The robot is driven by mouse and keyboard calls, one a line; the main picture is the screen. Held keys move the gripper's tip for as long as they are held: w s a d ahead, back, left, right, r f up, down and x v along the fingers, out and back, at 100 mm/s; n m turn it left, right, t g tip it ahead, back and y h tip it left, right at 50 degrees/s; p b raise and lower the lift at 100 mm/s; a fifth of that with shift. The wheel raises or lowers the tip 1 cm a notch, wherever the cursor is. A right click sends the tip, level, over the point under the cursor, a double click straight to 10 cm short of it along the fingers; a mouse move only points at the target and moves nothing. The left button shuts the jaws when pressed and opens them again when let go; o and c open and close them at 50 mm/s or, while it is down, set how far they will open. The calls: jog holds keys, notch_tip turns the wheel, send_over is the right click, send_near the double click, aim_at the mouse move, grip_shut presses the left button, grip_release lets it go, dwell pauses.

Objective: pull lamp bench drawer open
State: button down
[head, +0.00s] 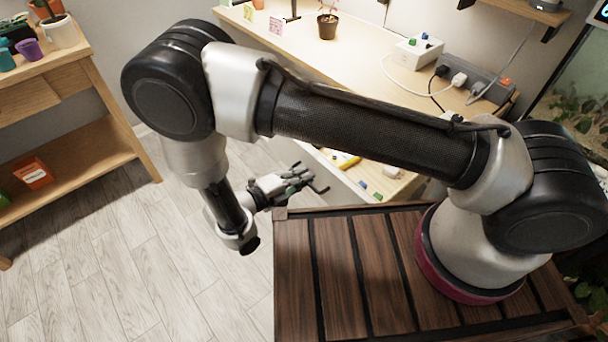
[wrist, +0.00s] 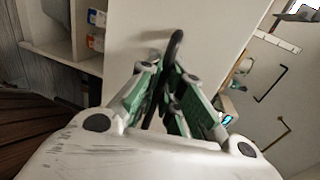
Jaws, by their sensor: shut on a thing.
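The lamp bench (head: 300,62) has a pale wooden top and runs along the wall in the head view. Its drawer (head: 352,182) stands partly out below the top, with small coloured things inside; my arm hides part of it. In the wrist view a pale front panel (wrist: 205,38) carries a dark curved handle (wrist: 176,45). My gripper (wrist: 172,100) has its green-padded fingers closed around this handle. In the head view my gripper (head: 312,183) is small, beside the drawer's front, with a dark handle bar at its tips.
A wooden shelf unit (head: 95,130) with pots stands at the left. A plant pot (head: 327,26), a white box (head: 412,50) and a power strip (head: 470,78) are on the bench. Pale floor (head: 130,240) between is clear. In the wrist view an open compartment (wrist: 62,45) holds boxes.

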jog(key=shift+s+a, duration=0.1)
jog(key=shift+a, duration=0.05)
jog(key=c, duration=1.9)
grip_release()
jog(key=shift+o, duration=0.2)
jog(key=shift+a, duration=0.1)
jog(key=v, duration=1.1)
jog(key=shift+s+a, duration=0.3)
